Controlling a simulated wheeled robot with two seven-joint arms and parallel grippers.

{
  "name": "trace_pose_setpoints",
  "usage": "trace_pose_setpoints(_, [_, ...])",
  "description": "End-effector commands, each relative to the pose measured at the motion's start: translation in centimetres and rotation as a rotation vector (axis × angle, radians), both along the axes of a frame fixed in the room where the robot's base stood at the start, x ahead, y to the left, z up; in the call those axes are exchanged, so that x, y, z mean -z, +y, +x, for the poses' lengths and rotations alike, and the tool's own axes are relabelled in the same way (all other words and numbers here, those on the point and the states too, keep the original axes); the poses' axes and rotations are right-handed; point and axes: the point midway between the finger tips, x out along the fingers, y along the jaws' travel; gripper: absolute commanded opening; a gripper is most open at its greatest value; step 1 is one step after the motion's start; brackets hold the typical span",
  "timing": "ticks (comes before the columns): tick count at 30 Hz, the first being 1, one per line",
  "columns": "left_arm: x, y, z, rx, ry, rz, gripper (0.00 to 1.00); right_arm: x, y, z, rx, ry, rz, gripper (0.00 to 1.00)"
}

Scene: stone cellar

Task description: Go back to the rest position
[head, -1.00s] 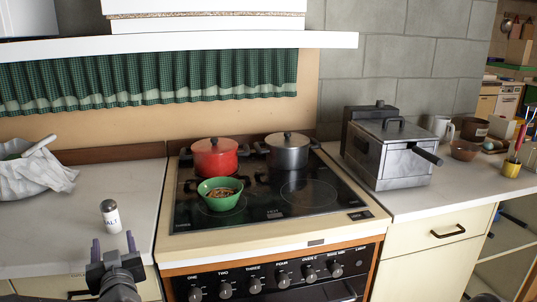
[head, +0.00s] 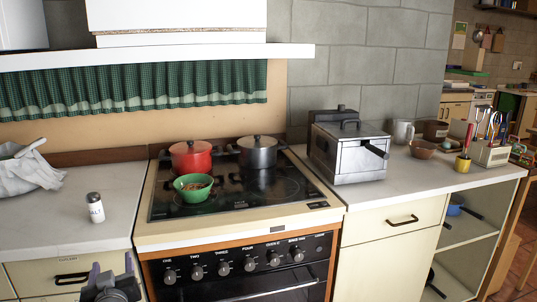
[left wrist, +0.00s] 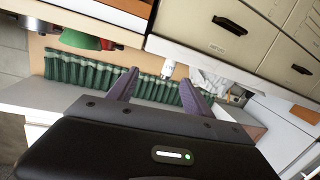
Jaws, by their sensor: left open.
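My left gripper (head: 110,270) is low at the bottom left of the head view, in front of the left counter's drawers. Its two purple fingers are apart with nothing between them, as the left wrist view (left wrist: 160,88) also shows. The white salt shaker (head: 95,208) stands upright on the left counter, beyond the gripper and apart from it. A green bowl (head: 193,195) with brown contents sits on the black cooktop. It also shows at the upper left of the left wrist view (left wrist: 78,40). My right gripper is in neither current view.
A red pot (head: 191,157) and a dark pot (head: 258,153) stand at the back of the stove. A metal fryer (head: 347,153) is on the right counter (head: 400,185), with a mug and utensils farther right. A bowl with white cloth (head: 28,172) is at far left.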

Motion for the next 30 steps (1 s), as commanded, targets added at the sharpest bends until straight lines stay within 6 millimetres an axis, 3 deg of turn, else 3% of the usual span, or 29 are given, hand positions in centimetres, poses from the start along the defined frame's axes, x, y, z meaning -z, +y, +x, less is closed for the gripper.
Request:
trace_pose_setpoints(5, [2.7,-3.2,0.9,0.092,0.059,-0.070,0.59,-0.1,0.0,-0.1,0.001,0.001,0.000,0.51])
trace_pose_setpoints(11, [7.9,-8.1,1.2,0.215,0.191,-0.162,0.59,-0.7,0.0,-0.1,0.002,0.002,0.000,0.51])
trace_pose_setpoints(14, [11.6,-11.3,0.7,0.284,0.296,-0.218,0.59,-1.3,0.0,-0.1,0.002,0.002,0.000,0.51])
trace_pose_setpoints(17, [16.5,-15.2,-1.1,0.363,0.443,-0.289,0.59,-2.1,0.0,-0.1,0.002,0.002,0.000,0.51])
trace_pose_setpoints(20, [22.2,-19.7,-4.8,0.445,0.634,-0.376,0.59,-3.2,0.0,-0.1,0.002,0.003,0.000,0.51])
trace_pose_setpoints(24, [28.9,-25.5,-12.4,0.541,0.910,-0.494,0.59,-4.9,0.0,-0.1,0.003,0.003,0.002,0.51])
trace_pose_setpoints(27, [31.9,-28.8,-18.4,0.596,1.083,-0.565,0.59,-6.0,0.0,0.0,0.003,0.003,0.002,0.51])
trace_pose_setpoints(30, [33.5,-31.3,-23.3,0.642,1.205,-0.617,0.59,-7.0,0.1,0.0,0.003,0.003,0.002,0.51])
